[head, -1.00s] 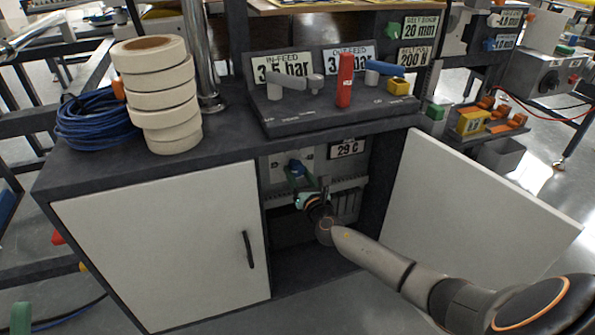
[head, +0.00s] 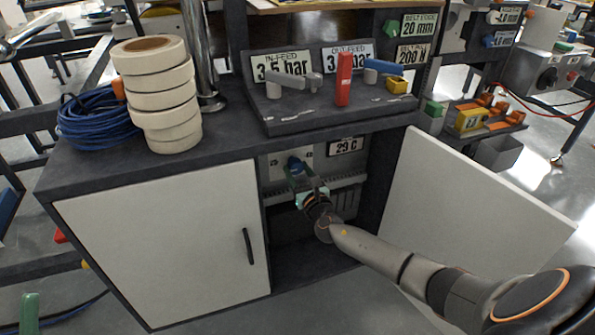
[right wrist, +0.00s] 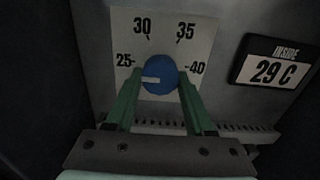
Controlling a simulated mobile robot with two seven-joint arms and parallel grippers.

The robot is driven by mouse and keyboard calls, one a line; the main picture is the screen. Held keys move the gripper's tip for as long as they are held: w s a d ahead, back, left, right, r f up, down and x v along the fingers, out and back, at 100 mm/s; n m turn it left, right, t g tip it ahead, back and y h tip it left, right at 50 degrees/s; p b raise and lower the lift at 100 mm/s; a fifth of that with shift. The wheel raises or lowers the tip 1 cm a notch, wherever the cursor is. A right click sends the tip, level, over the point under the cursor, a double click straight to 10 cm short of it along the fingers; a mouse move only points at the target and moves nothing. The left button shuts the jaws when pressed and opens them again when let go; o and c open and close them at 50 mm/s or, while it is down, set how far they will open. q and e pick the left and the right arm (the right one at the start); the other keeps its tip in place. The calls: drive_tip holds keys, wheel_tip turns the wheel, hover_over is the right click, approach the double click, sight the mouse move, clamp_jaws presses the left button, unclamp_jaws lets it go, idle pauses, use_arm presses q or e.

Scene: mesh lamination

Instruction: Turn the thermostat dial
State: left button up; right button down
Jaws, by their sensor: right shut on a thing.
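The thermostat dial (right wrist: 160,76) is a blue round knob with a pale pointer line, set on a white scale plate (right wrist: 163,28) marked 25, 30, 35 and 40. In the right wrist view the pointer line lies toward the left, near the 25 side. My right gripper (right wrist: 158,82) has its green fingers on either side of the dial and is shut on it. In the head view the dial (head: 294,164) shows inside the open cabinet, with my right gripper (head: 297,172) at it. A display (right wrist: 276,71) right of the dial reads 29 C.
A slotted rail (right wrist: 240,130) runs below the dial. White tape rolls (head: 160,95) and blue cable (head: 95,120) sit on top.

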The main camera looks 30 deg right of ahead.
drive_tip(key=c, duration=0.6)
unclamp_jaws()
use_arm(q)
drive_tip(key=shift+s+r, duration=0.15)
use_arm(e)
drive_tip(key=o, duration=0.3)
drive_tip(key=shift+o, duration=0.2)
drive_tip(key=shift+s, duration=0.1)
drive_tip(key=shift+s, duration=0.2)
drive_tip(key=p+v, duration=0.1)
drive_tip(key=v, duration=0.3)
drive_tip(key=shift+p, duration=0.4)
use_arm(q)
drive_tip(key=w+f+n+g+y, duration=0.2)
drive_tip(key=w+f+n+y, duration=0.1)
drive_tip(key=f, duration=0.5)
drive_tip(key=w+a+f+n+g+y+p, duration=0.1)
drive_tip(key=w+f+n+g+y, duration=0.1)
drive_tip(key=f+y, duration=0.3)
drive_tip(key=shift+w+a+f+n+g, duration=0.25)
drive_tip(key=shift+w+f+n+g, duration=0.45)
drive_tip(key=shift+f, duration=1.15)
use_arm(e)
approach(297, 170)
drive_tip(key=shift+v, duration=1.45)
